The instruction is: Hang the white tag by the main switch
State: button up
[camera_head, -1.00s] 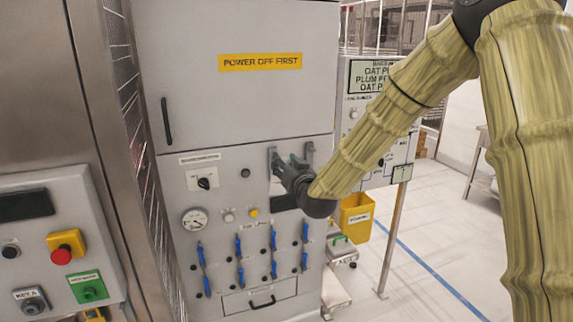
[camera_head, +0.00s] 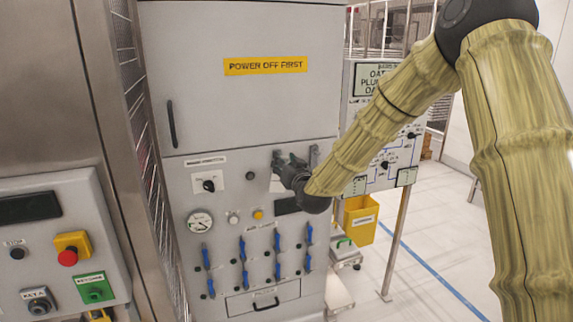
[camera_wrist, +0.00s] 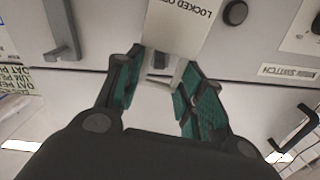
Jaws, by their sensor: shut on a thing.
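The white tag (camera_wrist: 180,24), with "LOCKED O…" printed on it, is between my fingers in the wrist view. My gripper (camera_wrist: 163,75) is shut on its narrower end, where a small grey part shows. The main switch (camera_head: 208,185) is a black rotary knob on a white plate, left of my gripper, under a label. Whether the tag touches a bracket or hook, I cannot tell.
A black round button (camera_head: 250,175) lies between the switch and my gripper. Several blue-handled valves (camera_head: 242,248) are below. A diagram board (camera_head: 385,160) and yellow bin (camera_head: 360,220) stand to the right.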

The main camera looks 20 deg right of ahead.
jog(key=shift+w+f+b, duration=0.2)
jog(key=shift+w+f, duration=0.05)
jog(key=shift+w, duration=0.85)
jog(key=shift+w+f+b, duration=0.2)
jog(key=shift+w, duration=0.85)
jog(key=o, duration=1.1)
jog(key=shift+c, duration=0.2)
jog(key=shift+a, duration=0.1)
